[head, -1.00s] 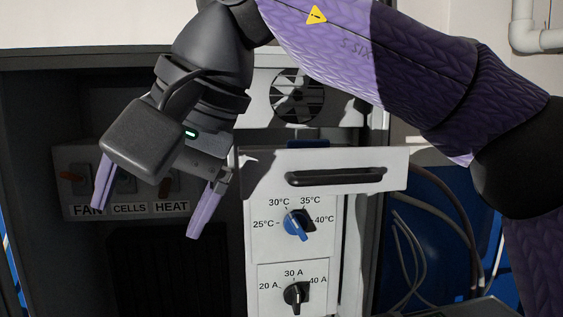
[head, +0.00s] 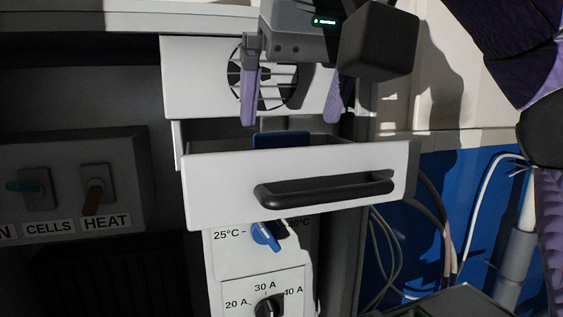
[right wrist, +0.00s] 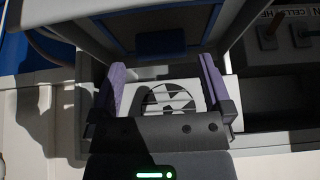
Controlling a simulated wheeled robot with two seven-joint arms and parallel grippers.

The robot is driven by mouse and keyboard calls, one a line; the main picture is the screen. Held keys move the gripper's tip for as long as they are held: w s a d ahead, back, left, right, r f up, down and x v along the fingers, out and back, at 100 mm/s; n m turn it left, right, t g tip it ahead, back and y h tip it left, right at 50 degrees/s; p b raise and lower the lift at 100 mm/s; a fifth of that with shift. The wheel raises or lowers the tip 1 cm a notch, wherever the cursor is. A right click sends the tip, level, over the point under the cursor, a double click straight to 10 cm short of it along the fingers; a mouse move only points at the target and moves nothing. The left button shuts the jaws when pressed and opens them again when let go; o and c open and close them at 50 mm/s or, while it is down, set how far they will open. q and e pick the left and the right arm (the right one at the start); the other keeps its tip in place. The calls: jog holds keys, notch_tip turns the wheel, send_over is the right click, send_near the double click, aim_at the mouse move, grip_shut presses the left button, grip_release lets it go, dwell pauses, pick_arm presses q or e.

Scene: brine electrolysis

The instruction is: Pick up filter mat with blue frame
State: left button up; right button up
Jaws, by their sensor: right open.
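The filter mat with the blue frame (head: 281,140) is inside the open white drawer (head: 215,180). In the head view only a short blue part of it shows above the drawer front, which hides the rest. In the right wrist view its blue frame (right wrist: 174,43) shows at the top, around a dark middle, partly cut off by the picture edge. My right gripper (head: 293,112) is open and empty, above and behind the blue part, in front of the fan grille. Its two purple fingers are apart and not touching the mat. My left gripper is not in view.
The drawer has a black handle (head: 325,189). Below are a blue temperature knob (head: 266,236) and a black current knob (head: 268,305). A fan grille (head: 262,75) is behind the gripper. A switch panel (head: 70,185) is at left; cables (head: 448,235) hang at right.

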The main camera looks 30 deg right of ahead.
aim_at(283, 133)
jog(key=w+f, duration=0.1)
jog(key=f, duration=0.1)
jog(key=w+d+f+b, duration=0.1)
jog(key=w, duration=0.1)
jog(key=shift+w+f, duration=0.25)
jog(key=shift+f, duration=0.1)
jog(key=shift+s+a+r, duration=0.1)
jog(key=shift+s, duration=0.1)
jog(key=shift+c, duration=0.7)
jog(key=c, duration=0.7)
jog(key=shift+c, duration=0.7)
